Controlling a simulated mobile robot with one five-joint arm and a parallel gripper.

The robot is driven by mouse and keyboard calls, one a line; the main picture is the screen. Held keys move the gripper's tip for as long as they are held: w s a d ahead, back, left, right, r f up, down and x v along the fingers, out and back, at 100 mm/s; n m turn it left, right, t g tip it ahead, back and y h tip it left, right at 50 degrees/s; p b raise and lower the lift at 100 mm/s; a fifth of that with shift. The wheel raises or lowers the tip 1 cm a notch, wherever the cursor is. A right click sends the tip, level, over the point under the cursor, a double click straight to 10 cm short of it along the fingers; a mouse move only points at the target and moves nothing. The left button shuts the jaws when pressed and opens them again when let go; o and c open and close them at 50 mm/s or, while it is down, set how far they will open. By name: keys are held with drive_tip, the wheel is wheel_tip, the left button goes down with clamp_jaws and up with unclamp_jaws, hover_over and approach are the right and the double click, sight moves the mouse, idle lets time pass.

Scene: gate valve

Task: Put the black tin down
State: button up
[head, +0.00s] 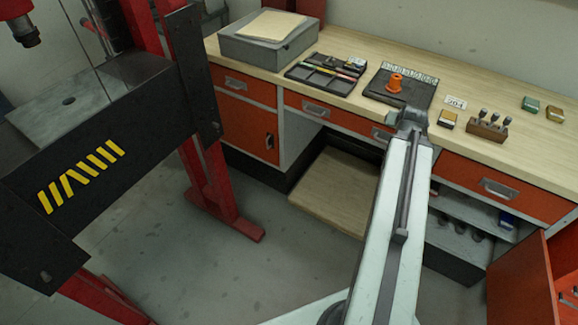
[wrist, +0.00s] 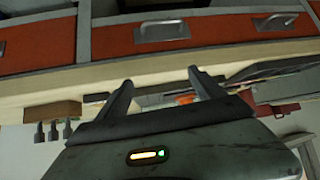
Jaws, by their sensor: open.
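My gripper (head: 411,117) reaches over the front edge of the workbench in the head view; its fingers are hard to make out there. In the wrist view my gripper (wrist: 160,78) has its two fingers spread, with nothing between them. A small dark-sided tin with a yellowish top (head: 446,119) stands on the bench just right of my gripper, apart from it. It seems to be the small dark shape (wrist: 95,98) beside the left finger in the wrist view. I cannot tell for sure that it is the black tin.
A wooden block with several pegs (head: 487,128) stands right of that tin. A green tin (head: 531,104) and a brownish tin (head: 555,114) lie farther right. An orange cone (head: 396,83) on a dark plate stands behind my gripper. A red press frame (head: 215,165) stands left.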

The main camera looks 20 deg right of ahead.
drive_tip(key=w+a+f+n+g+y, duration=0.1)
drive_tip(key=w+a+f+n+y, duration=0.15)
drive_tip(key=a, duration=0.75)
drive_tip(key=w+a+f+n+g+y, duration=0.15)
drive_tip(key=w+a, duration=0.25)
drive_tip(key=a, duration=0.6)
drive_tip(key=s+a+f+n+g+y, duration=0.1)
drive_tip(key=s+a+f+n+g, duration=0.1)
drive_tip(key=a, duration=1.2)
drive_tip(key=s+a+f+n+g+y, duration=0.1)
drive_tip(key=s+a+f+n+g, duration=0.1)
drive_tip(key=a, duration=1.2)
drive_tip(key=shift+s+g, duration=0.35)
drive_tip(key=shift+s, duration=0.5)
